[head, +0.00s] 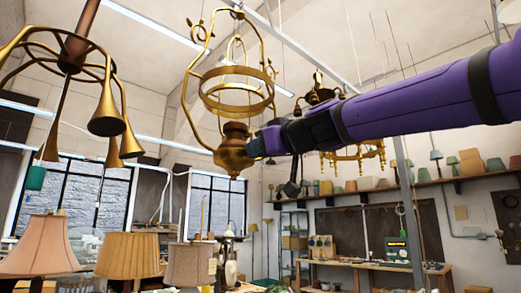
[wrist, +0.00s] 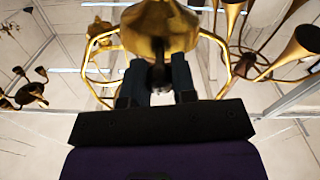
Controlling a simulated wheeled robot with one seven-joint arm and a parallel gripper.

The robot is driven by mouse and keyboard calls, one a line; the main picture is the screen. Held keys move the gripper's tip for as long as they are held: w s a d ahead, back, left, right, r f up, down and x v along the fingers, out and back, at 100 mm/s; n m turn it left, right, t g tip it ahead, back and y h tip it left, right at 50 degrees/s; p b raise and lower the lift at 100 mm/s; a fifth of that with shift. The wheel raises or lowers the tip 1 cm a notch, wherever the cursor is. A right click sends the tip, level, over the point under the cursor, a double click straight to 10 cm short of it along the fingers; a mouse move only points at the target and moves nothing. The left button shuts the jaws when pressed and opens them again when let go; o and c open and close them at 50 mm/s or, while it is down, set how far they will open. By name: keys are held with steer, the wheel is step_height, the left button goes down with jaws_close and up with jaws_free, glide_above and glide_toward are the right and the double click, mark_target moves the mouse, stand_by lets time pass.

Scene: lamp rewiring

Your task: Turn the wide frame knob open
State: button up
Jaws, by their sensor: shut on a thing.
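The wide frame (head: 236,95) is a hanging brass lamp frame with a looped outer hoop, a ring in its middle and a rounded brass body (head: 234,150) at its bottom. In the wrist view the brass body (wrist: 158,28) is close above my fingers. A small dark knob (wrist: 157,75) sticks out from it between the two fingers. My gripper (head: 257,146) reaches in from the right and meets the side of the brass body. It is shut on the knob, also in the wrist view (wrist: 157,82). In the head view the gripper hides the knob.
A brass chandelier with trumpet-shaped cups (head: 107,115) hangs at the left. Other fixtures (head: 352,153) hang behind my arm. Fabric lampshades (head: 127,255) stand below at the lower left. A shelf of shades (head: 440,179) and a workbench (head: 385,263) are at the back right.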

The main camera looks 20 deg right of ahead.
steer(key=m, duration=0.8)
steer(key=shift+m, duration=0.3)
steer(key=m, duration=0.4)
steer(key=shift+m, duration=2.1)
steer(key=o, duration=0.9)
